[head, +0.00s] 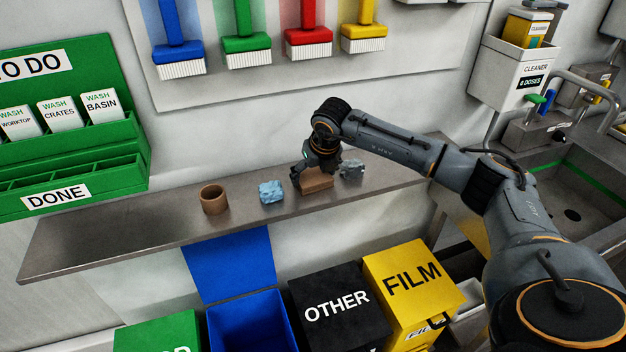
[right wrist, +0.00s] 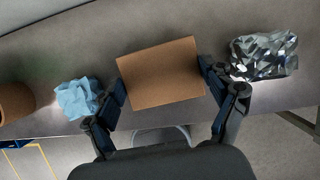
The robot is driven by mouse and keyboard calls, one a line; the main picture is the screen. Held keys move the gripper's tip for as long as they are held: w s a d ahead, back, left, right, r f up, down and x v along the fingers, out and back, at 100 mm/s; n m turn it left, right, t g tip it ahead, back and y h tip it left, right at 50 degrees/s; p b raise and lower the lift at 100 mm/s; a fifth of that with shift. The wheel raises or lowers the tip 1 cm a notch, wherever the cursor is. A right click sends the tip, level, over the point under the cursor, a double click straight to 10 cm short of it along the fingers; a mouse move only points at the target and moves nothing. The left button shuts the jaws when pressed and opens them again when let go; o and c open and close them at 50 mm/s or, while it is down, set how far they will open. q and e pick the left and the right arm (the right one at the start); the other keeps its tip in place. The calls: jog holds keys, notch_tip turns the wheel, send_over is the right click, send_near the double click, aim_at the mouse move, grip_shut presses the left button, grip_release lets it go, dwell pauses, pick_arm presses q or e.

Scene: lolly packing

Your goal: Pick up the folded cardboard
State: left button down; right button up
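The folded cardboard (head: 317,183) is a brown piece lying on the metal shelf. It also shows in the right wrist view (right wrist: 162,76), in the middle between my fingers. My right gripper (head: 318,170) is over the cardboard, pointing down. In the right wrist view my right gripper (right wrist: 164,82) is open, with one finger at the left edge of the cardboard and one at the right edge. I cannot tell whether the fingers touch it. My left gripper is not in view.
On the shelf (head: 110,240) a brown cardboard ring (head: 213,200) and crumpled blue paper (head: 271,191) lie to the left; crumpled silver foil (head: 352,169) lies close on the right. Below are a blue bin (head: 250,325), a black OTHER bin (head: 340,305) and a yellow FILM bin (head: 412,285).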

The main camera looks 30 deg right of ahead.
aim_at(311, 174)
jog(key=shift+r+b, duration=0.3)
jog(key=shift+b, duration=0.15)
notch_tip(311, 174, up, 3)
jog(key=shift+s+a+f+b, duration=0.1)
jog(key=shift+s+f+b, duration=0.05)
jog(key=shift+b, duration=0.8)
jog(key=s+a+r+b, duration=0.2)
jog(key=s+r, duration=0.2)
jog(key=r, duration=0.1)
jog(key=shift+s+a+r, duration=0.25)
jog(key=shift+s+r, duration=0.1)
jog(key=shift+r, duration=0.05)
jog(key=s+a+r, duration=0.1)
jog(key=s, duration=0.1)
jog(key=s+a+r+b, duration=0.1)
jog(key=s, duration=0.2)
jog(key=s+a+r+b, duration=0.1)
jog(key=s+a+r, duration=0.1)
jog(key=shift+s, duration=0.2)
jog(key=shift+f, duration=0.1)
